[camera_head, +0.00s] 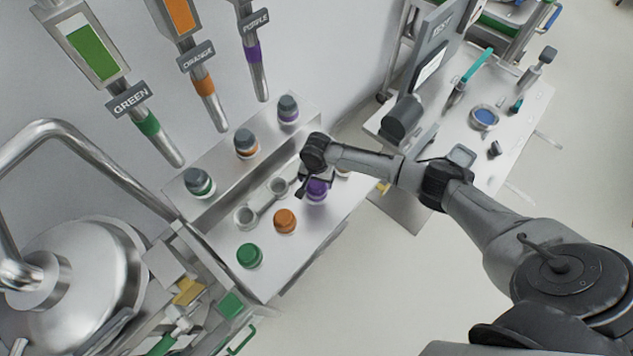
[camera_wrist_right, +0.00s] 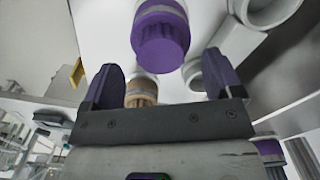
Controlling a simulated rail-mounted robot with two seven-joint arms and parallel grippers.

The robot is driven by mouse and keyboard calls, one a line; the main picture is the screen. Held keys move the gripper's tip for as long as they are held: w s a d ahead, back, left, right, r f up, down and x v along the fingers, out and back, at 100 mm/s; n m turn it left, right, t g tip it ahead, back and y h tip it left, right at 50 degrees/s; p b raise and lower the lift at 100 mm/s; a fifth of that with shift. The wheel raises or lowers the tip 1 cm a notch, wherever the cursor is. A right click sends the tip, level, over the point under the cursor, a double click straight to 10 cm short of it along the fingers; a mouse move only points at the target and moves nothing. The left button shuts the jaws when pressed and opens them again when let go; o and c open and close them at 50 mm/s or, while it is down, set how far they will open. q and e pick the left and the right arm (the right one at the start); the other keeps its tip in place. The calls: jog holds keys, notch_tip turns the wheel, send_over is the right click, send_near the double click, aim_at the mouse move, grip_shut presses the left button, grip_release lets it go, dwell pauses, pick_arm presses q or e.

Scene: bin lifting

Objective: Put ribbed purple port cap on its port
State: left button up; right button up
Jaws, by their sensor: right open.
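The ribbed purple cap (camera_head: 317,188) stands on the front level of the steel bench, partly covered by my right gripper. In the right wrist view the purple cap (camera_wrist_right: 161,42) is ahead of the fingertips, roughly between their lines, and no finger touches it. My right gripper (camera_head: 316,182) is open and empty; its two dark purple fingers also show in the right wrist view (camera_wrist_right: 162,75). A purple-banded grey-topped fitting (camera_head: 288,108) stands on the raised back step, below the pipe labelled purple (camera_head: 257,60). Which fitting is the cap's port I cannot tell. My left gripper is out of view.
An orange cap (camera_head: 285,220) and a green cap (camera_head: 250,256) stand nearby. Open round sockets (camera_head: 245,216) lie behind them. Grey-topped orange (camera_head: 246,143) and green (camera_head: 199,183) fittings share the back step. A tan banded piece (camera_wrist_right: 141,92) is by the fingers. A side table (camera_head: 520,100) is right.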

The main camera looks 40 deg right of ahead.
notch_tip(320, 180, up, 10)
jog(key=shift+r, duration=0.2)
dwell(0.6)
jog(key=w+a+r+n+t+h, duration=0.1)
jog(key=w+r+n+t, duration=0.15)
jog(key=r+n, duration=0.4)
jog(key=w+a+r+n+t+h, duration=0.15)
jog(key=r+n+t, duration=0.25)
jog(key=n, duration=0.5)
jog(key=s+a+r+n+t+y+p, duration=0.1)
jog(key=s+a+r+n+t+p, duration=0.15)
jog(key=a+r, duration=0.4)
jog(key=s+f+m+g+p, duration=0.1)
jog(key=s+f+p, duration=0.1)
jog(key=s, duration=0.8)
jog(key=s+f+m+g+y+p, duration=0.1)
jog(key=s+p, duration=0.3)
jog(key=s, duration=0.6)
jog(key=s+f+m+g+p, duration=0.2)
jog(key=s+f+g+p, duration=0.1)
jog(key=s, duration=0.7)
jog(key=shift+s+a+f+m+y, duration=0.15)
jog(key=shift+s+a+m+y, duration=0.2)
jog(key=shift+a, duration=0.1)
